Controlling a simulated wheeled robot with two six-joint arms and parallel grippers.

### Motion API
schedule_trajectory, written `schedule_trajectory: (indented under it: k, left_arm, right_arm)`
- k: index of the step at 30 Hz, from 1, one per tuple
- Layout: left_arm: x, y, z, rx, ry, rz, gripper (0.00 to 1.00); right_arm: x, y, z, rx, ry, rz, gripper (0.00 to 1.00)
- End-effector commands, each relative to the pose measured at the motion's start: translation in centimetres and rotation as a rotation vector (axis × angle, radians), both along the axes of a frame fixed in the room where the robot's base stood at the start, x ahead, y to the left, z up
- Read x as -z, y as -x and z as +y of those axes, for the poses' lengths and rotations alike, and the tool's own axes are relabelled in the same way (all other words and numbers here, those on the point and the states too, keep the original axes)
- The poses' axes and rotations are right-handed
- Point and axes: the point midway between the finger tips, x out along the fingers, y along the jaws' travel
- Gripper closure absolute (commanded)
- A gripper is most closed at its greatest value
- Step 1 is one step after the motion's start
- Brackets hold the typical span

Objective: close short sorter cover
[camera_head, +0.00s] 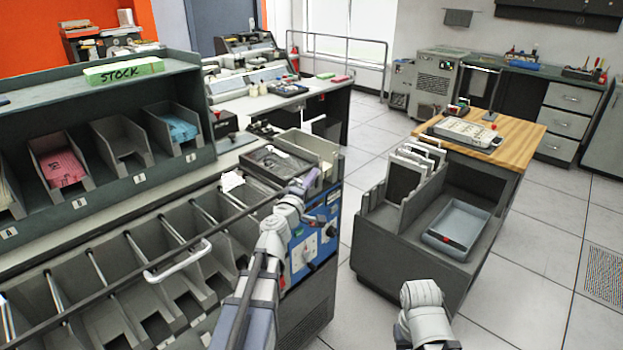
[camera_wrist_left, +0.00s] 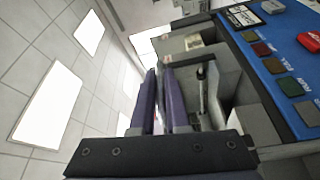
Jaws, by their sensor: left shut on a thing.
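The card sorter is a long dark machine with a row of metal pockets (camera_head: 130,285) and a blue control panel (camera_head: 318,225) at its right end. My left gripper (camera_head: 305,184) is at that end, above the panel, beside the open card-feed area (camera_head: 270,163). Its purple fingers (camera_wrist_left: 162,95) are close together in the left wrist view, shut on a thin part that looks like the short sorter cover's edge. The cover itself is hard to make out, and the held part is mostly hidden between the fingers. My right gripper is out of view.
A long dark bar with a white handle (camera_head: 178,262) runs over the pockets. A grey cart (camera_head: 400,250) with a blue-grey tray (camera_head: 458,227) stands to the right, across a strip of bare floor. A shelf with card bins (camera_head: 120,140) stands behind the pockets.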

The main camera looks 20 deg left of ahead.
Motion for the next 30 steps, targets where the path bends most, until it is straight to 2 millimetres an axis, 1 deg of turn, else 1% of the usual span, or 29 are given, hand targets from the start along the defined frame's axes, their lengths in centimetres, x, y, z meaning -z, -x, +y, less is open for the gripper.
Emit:
schedule_trajectory:
  k: [1,3,4,14,19,23,30]
  left_arm:
    - [0.3,0.3,-0.1,-0.001,-0.01,0.003,0.85]
    - [0.3,0.2,-0.1,-0.001,-0.009,0.003,0.77]
    - [0.3,0.2,-0.1,-0.001,-0.009,0.002,0.75]
    - [0.1,0.1,-0.1,0.0,-0.005,0.001,0.75]
    - [0.2,0.5,-0.1,0.001,-0.004,0.001,0.75]
    - [0.3,1.6,0.0,0.002,-0.005,0.001,0.75]
    - [0.6,4.7,0.0,0.01,-0.005,0.002,0.75]
  right_arm:
    - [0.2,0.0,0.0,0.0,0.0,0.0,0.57]
    - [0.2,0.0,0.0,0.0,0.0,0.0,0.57]
    - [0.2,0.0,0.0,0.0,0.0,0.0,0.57]
    - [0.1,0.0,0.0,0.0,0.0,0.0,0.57]
    - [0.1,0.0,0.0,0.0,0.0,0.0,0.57]
    - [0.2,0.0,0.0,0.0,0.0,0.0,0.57]
    - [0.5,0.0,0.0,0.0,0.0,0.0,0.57]
